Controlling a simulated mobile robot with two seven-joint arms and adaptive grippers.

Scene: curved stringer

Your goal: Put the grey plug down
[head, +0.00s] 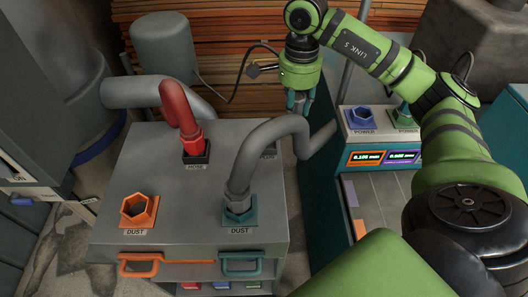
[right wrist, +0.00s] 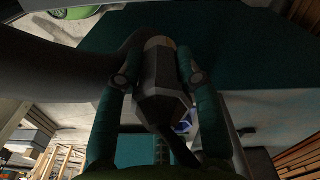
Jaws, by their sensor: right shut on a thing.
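My right gripper (head: 298,104) points down above the back right of the grey cabinet, beside the bend of a grey hose (head: 268,130). In the right wrist view its two teal fingers (right wrist: 160,85) are shut on a dark grey faceted plug (right wrist: 158,68). In the head view I cannot make out the held plug; the gripper and hose hide that spot. A grey hose end (head: 238,198) sits upright in the teal dust socket (head: 240,215). My left gripper is not in view.
The cabinet top (head: 180,245) also has an empty orange dust socket (head: 138,209) and a red hose (head: 178,105) in a dark socket. A power box with blue (head: 360,117) and green (head: 404,115) sockets stands at the right. The front middle of the cabinet top is clear.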

